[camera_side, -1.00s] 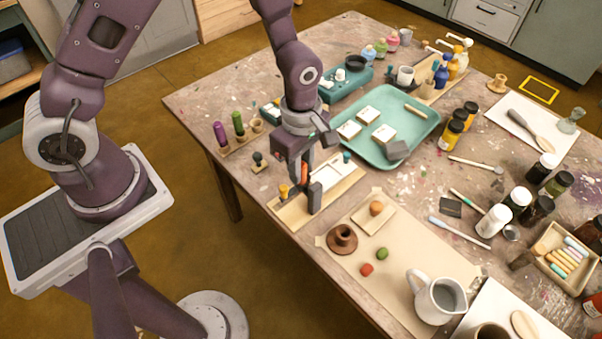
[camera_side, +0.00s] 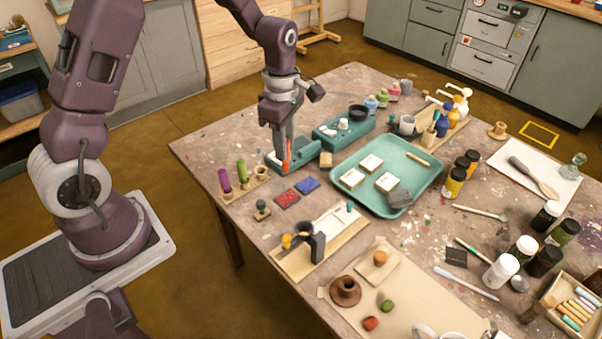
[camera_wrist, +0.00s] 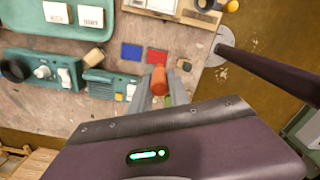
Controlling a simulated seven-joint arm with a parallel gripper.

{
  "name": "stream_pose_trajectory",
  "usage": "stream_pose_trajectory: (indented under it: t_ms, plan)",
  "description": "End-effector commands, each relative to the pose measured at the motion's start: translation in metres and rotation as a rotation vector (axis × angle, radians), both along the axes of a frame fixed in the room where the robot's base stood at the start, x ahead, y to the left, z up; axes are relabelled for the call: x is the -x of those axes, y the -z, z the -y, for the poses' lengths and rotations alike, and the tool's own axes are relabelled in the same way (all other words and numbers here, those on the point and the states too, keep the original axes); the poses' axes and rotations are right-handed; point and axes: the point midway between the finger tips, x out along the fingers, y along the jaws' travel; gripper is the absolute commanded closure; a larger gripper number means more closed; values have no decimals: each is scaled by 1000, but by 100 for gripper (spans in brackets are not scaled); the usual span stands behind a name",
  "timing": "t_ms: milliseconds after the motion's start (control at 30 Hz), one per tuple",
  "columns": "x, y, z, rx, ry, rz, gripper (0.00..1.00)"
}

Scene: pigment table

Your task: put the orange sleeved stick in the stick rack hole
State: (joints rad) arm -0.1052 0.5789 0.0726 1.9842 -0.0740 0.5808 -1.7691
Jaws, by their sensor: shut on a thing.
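My gripper (camera_side: 285,160) is shut on the orange sleeved stick (camera_side: 287,150) and holds it about upright, to the right of the stick rack. In the wrist view the orange stick (camera_wrist: 159,82) shows between my two fingers (camera_wrist: 158,92). The stick rack (camera_side: 236,194) is a low wooden strip at the table's left edge. It carries a purple stick (camera_side: 224,180), a green stick (camera_side: 242,172) and a pale wooden round holder (camera_side: 261,173) at its right end. I cannot tell how high the stick's lower end is. The rack is mostly hidden in the wrist view.
A small teal box (camera_side: 302,163) is right by the gripper, and a longer teal box (camera_side: 344,134) stands behind. Red (camera_side: 287,199) and blue (camera_side: 307,184) pads lie in front. A stamp (camera_side: 262,209) stands near the rack. A teal tray (camera_side: 430,190) lies to the right.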

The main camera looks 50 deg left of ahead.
Motion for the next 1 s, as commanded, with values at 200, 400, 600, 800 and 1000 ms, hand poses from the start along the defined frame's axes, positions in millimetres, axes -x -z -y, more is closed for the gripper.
stream_pose_trajectory:
  t_ms: [200, 400, 600, 800, 1000]
  plan:
    - [-6, 16, -95, 0, -206, 0, 100]
    - [-4, 25, -120, 0, -257, -1, 100]
    - [-4, 47, -120, 0, -257, -1, 100]
    - [-4, 59, -119, 0, -255, 1, 100]
    - [-4, 60, -119, -1, -255, 2, 100]
